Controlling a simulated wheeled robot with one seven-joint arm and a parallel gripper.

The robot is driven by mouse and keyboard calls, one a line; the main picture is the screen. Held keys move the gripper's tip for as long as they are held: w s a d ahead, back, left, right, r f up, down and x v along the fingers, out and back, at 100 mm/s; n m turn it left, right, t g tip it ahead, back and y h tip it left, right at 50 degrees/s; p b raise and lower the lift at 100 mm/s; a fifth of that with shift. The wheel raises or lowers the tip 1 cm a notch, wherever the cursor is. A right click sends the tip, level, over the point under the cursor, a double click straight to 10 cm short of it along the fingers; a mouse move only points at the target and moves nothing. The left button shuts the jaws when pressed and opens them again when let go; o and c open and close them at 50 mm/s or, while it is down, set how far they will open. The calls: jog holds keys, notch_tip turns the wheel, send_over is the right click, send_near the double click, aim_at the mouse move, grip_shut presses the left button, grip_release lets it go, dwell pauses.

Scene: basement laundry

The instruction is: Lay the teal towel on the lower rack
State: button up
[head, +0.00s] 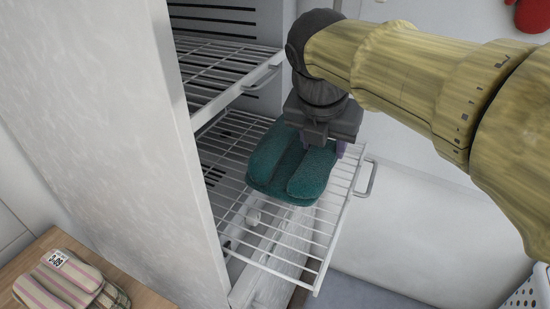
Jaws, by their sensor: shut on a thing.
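The teal towel (288,172), folded into a thick bundle, is at the lower rack (275,245), a white wire shelf pulled partly out of the cabinet. My gripper (322,145) points down at the towel's upper right part and is shut on it. The fingertips are mostly hidden by the towel and the gripper body; a small purple part shows at the right. The towel lies over the rack's middle, and I cannot tell if it touches the wires.
An upper wire rack (220,75) sits above, to the left of my gripper. The cabinet's white side panel (110,120) stands at left. A striped folded cloth (65,282) with a tag lies on a wooden surface (35,250). A white basket (530,292) is at lower right.

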aim_at(317, 157)
notch_tip(317, 157, down, 6)
jog(key=shift+r+b, duration=0.1)
jog(key=shift+b, duration=0.8)
jog(key=shift+f+b, duration=0.7)
jog(key=shift+f, duration=1.25)
jog(key=o, duration=1.4)
jog(key=shift+f, duration=0.1)
jog(key=shift+c, duration=0.2)
jog(key=p+v, duration=0.2)
jog(key=v, duration=0.5)
jog(key=shift+r, duration=0.4)
